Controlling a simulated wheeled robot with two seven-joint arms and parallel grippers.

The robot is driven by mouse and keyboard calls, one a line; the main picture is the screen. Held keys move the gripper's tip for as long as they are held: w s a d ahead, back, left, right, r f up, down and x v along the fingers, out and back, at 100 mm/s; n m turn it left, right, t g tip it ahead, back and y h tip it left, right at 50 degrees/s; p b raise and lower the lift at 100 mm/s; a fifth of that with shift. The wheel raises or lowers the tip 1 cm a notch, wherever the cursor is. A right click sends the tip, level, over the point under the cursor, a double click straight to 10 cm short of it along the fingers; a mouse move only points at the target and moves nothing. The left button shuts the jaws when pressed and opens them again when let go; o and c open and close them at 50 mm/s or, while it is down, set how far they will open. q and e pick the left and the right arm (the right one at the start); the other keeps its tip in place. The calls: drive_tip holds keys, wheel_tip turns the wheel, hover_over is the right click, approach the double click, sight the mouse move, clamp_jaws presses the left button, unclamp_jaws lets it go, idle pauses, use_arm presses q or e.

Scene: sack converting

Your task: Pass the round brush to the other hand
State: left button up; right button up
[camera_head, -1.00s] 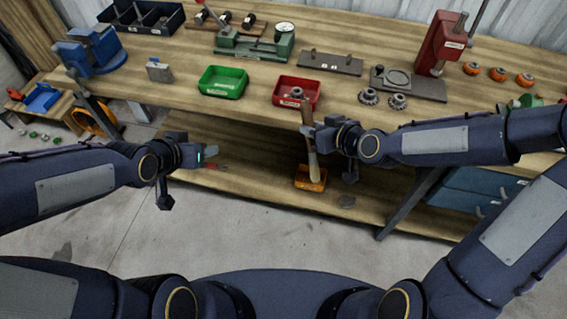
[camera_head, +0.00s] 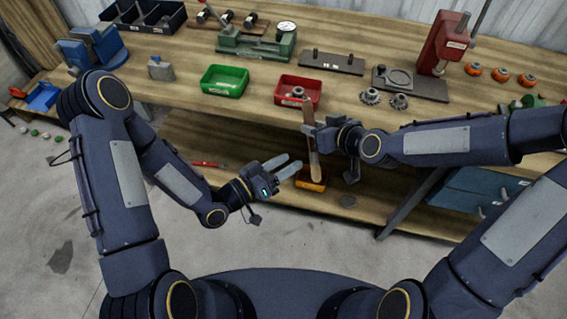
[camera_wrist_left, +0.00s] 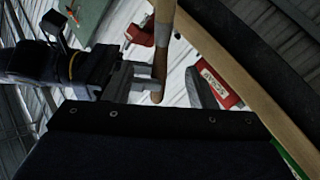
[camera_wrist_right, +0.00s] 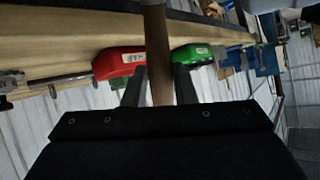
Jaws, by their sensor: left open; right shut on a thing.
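The round brush (camera_head: 314,165) shows as a long wooden handle held roughly upright in front of the bench edge. My right gripper (camera_head: 316,138) is shut on it around its middle, with handle above and below the fingers. The brush handle also crosses the right wrist view (camera_wrist_right: 157,50) between the fingers, and the left wrist view (camera_wrist_left: 162,35). My left gripper (camera_head: 292,165) is open and empty, a little left of the brush's lower part, its fingers pointing at it with a small gap. I cannot make out bristles.
Behind the brush stands the bench with a red bin (camera_head: 299,86) and a green bin (camera_head: 224,80) near its front edge. A red-handled tool (camera_head: 206,164) lies on that shelf.

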use_arm(q)
drive_tip(key=x, duration=1.2)
drive_tip(key=shift+a, duration=0.1)
drive_tip(key=c, duration=1.1)
use_arm(e)
drive_tip(key=o, duration=1.1)
drive_tip(key=shift+c, duration=0.2)
